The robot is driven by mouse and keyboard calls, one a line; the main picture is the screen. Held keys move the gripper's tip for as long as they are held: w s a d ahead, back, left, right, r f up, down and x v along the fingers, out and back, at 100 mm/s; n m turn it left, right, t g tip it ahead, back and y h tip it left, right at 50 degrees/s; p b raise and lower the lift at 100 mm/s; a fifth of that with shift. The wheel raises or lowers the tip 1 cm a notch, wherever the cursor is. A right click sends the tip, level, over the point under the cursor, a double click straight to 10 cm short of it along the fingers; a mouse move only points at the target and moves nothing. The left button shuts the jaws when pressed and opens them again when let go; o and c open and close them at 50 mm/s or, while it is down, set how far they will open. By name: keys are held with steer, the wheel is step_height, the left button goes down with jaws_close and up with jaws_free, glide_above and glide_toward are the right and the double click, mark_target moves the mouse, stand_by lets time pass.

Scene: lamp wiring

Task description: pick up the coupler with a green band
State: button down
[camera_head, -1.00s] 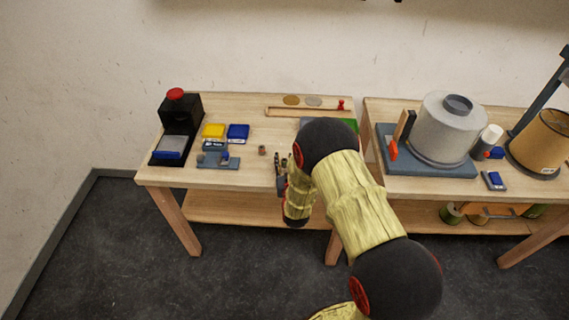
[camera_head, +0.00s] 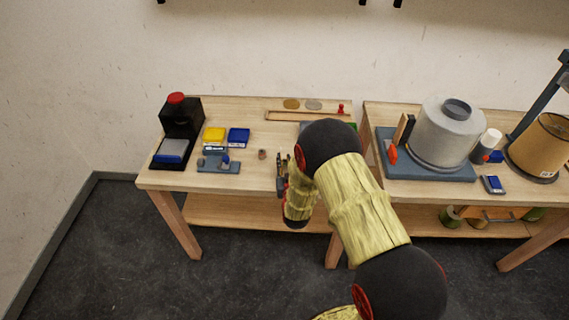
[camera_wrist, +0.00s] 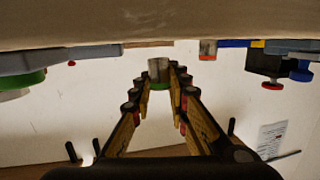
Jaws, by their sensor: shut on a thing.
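My gripper (camera_wrist: 160,82) is shut on a small metallic coupler (camera_wrist: 158,68), gripped between the fingertips in the wrist view. A greenish tint shows at the coupler's end. In the head view my gripper (camera_head: 283,165) is above the front of the left table, and the held coupler is hard to make out there. A second coupler (camera_head: 262,154) stands on the table just left of my gripper. In the wrist view this second coupler (camera_wrist: 207,50) shows a red band.
A black station with a red button (camera_head: 176,98) stands at the far left. A grey drum (camera_head: 446,130) occupies the right table.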

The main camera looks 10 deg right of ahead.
steer(key=shift+s+a+r+n+y+p, duration=0.85)
steer(key=shift+s+a+r+p, duration=1.25)
steer(key=shift+s+a+r, duration=3.3)
steer(key=s+d+f, duration=0.7)
steer(key=d+f, duration=0.2)
steer(key=d, duration=0.2)
steer(key=w+a+r+m+h, duration=0.1)
steer(key=w+a+r, duration=0.4)
steer(key=r, duration=0.4)
steer(key=shift+w+a+r+m+h, duration=0.15)
steer(key=shift+a+m+h, duration=0.2)
steer(key=shift+a, duration=0.5)
